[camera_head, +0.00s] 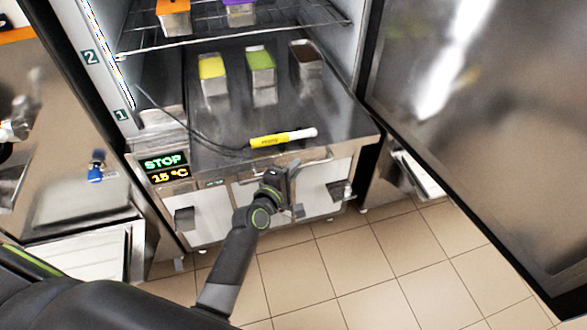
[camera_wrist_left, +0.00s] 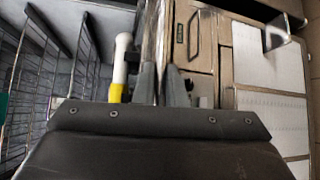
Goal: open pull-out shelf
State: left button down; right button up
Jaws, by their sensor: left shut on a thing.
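The pull-out shelf (camera_head: 225,130) is a flat metal surface at the bottom of the open freezer, with several small tubs on it. My left gripper (camera_head: 290,168) is at the front edge of this shelf, near the middle. It is shut on the shelf's edge, which shows as a thin metal strip between the fingers (camera_wrist_left: 160,85) in the left wrist view. The exact contact is partly hidden by the gripper. My right gripper is not in view.
A yellow and white probe (camera_head: 283,138) with a black cable lies on the shelf near its front edge. A wire rack (camera_head: 290,32) is above. The open freezer door (camera_head: 460,130) stands at the right. Tiled floor (camera_head: 350,265) is free in front.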

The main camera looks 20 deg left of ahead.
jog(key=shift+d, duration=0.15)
pick_arm(q)
jog(key=c, duration=1.8)
grip_release()
jog(key=shift+o, duration=0.2)
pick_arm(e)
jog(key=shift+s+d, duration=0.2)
